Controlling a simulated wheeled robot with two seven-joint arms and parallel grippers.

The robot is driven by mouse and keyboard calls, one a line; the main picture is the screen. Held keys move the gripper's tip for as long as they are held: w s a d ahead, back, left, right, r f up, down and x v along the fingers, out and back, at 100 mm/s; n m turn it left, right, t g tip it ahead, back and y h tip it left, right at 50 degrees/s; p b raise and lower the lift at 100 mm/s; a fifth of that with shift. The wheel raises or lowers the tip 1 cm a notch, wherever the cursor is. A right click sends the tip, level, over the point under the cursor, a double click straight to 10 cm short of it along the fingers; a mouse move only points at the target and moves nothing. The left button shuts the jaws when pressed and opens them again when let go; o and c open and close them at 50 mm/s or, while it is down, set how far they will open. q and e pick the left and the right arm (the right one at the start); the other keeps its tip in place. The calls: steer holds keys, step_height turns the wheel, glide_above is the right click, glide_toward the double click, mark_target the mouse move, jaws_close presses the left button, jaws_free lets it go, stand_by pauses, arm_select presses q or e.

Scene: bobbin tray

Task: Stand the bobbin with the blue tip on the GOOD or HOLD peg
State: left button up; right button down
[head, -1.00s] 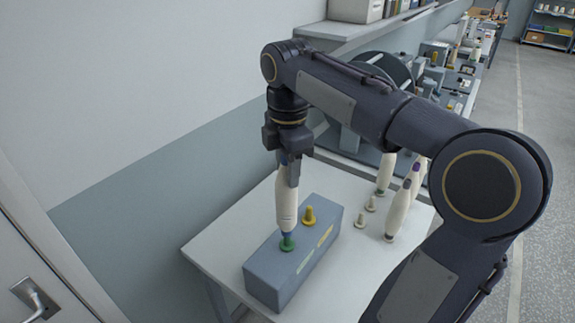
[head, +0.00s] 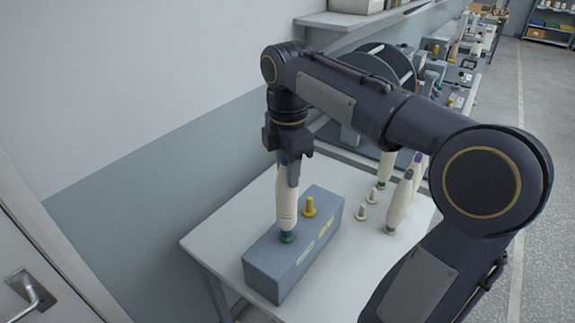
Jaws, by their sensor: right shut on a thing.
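My right gripper (head: 288,172) points down and is shut on the upper part of a cream bobbin (head: 286,208). A bit of the bobbin's blue tip (head: 283,157) shows between the fingers. The bobbin is upright, its lower end at the green peg (head: 287,238) on the grey-blue block (head: 270,268). Only the green base of that peg shows; how far the bobbin is down on it I cannot tell. The yellow peg (head: 309,207) beside it is bare. The block's front has a green label and a yellow label, too small to read. My left gripper is out of view.
The block stands on a white table (head: 225,238). At the table's right are bare pale pegs (head: 362,212) and standing bobbins (head: 398,203), one with a purple tip (head: 418,157), partly behind my right arm. A wall is behind; the table's left corner is clear.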

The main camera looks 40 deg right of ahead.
steer(key=shift+f+b, duration=0.35)
steer(key=shift+f, duration=0.25)
steer(key=c, duration=0.8)
jaws_free()
steer(key=shift+r, duration=0.1)
steer(key=shift+r, duration=0.1)
step_height(320, 180, up, 8)
steer(key=shift+f, duration=0.2)
